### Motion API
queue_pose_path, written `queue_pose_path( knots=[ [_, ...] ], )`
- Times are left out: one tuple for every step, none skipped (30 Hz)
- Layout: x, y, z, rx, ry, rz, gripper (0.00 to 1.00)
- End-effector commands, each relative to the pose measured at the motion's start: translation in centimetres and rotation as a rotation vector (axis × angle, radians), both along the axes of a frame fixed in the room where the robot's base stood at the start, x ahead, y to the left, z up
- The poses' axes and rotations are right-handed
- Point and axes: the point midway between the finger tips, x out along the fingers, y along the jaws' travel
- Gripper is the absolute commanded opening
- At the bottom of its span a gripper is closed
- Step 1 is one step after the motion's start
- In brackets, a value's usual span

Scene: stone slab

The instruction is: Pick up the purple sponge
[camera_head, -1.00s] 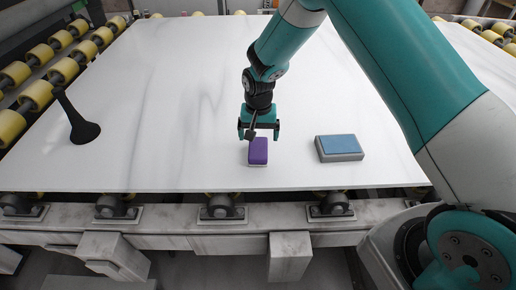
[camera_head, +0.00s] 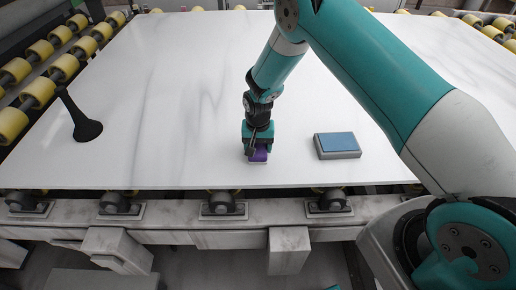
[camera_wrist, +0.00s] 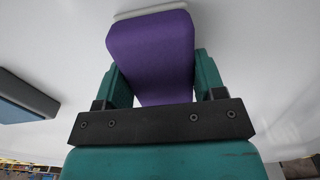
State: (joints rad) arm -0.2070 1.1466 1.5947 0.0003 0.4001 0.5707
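The purple sponge (camera_head: 259,157) stands on the pale stone slab near its front edge, with a thin white layer at its base. My gripper (camera_head: 258,148) is low over it, with one teal finger on each side. In the wrist view the sponge (camera_wrist: 152,55) fills the space between the two fingers of my gripper (camera_wrist: 164,78). Both fingers lie against its sides, so the gripper looks shut on it. The sponge appears to rest on the slab. Its upper part is hidden by the gripper in the head view.
A grey block with a blue top (camera_head: 338,145) lies to the right of the sponge; it also shows in the wrist view (camera_wrist: 22,98). A black flared-base object (camera_head: 85,127) stands far left. The slab (camera_head: 170,100) is clear between. Yellow rollers (camera_head: 40,90) line its left side.

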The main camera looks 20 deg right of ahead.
Motion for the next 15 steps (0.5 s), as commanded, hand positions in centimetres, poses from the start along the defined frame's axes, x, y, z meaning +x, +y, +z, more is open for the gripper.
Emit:
queue_pose_path(
  knots=[
    [0.00, 0.01, 0.01, 0.000, 0.000, 0.000, 0.45],
    [-0.01, 0.01, 0.01, 0.000, 0.000, 0.000, 0.41],
    [-0.01, 0.01, 0.01, 0.000, 0.000, 0.000, 0.41],
    [0.00, 0.01, 0.02, 0.000, 0.000, 0.000, 0.41],
    [0.00, 0.01, 0.02, 0.000, 0.000, 0.000, 0.41],
    [0.00, 0.01, 0.02, 0.000, 0.000, 0.000, 0.41],
    [0.00, 0.01, 0.02, 0.000, 0.000, 0.000, 0.41],
    [0.00, 0.01, 0.02, 0.000, 0.000, 0.000, 0.41],
    [0.00, 0.01, 0.04, 0.000, 0.000, 0.000, 0.41],
    [0.01, 0.01, 0.08, 0.000, 0.000, 0.000, 0.41],
    [0.02, 0.02, 0.14, 0.001, 0.000, 0.000, 0.41],
    [0.04, 0.02, 0.27, 0.001, -0.001, 0.000, 0.41],
    [0.05, 0.01, 0.42, 0.001, -0.001, 0.000, 0.41],
    [0.06, 0.02, 0.60, 0.001, -0.001, 0.000, 0.41],
    [0.08, 0.02, 0.94, 0.001, -0.001, 0.000, 0.41]
  ],
)
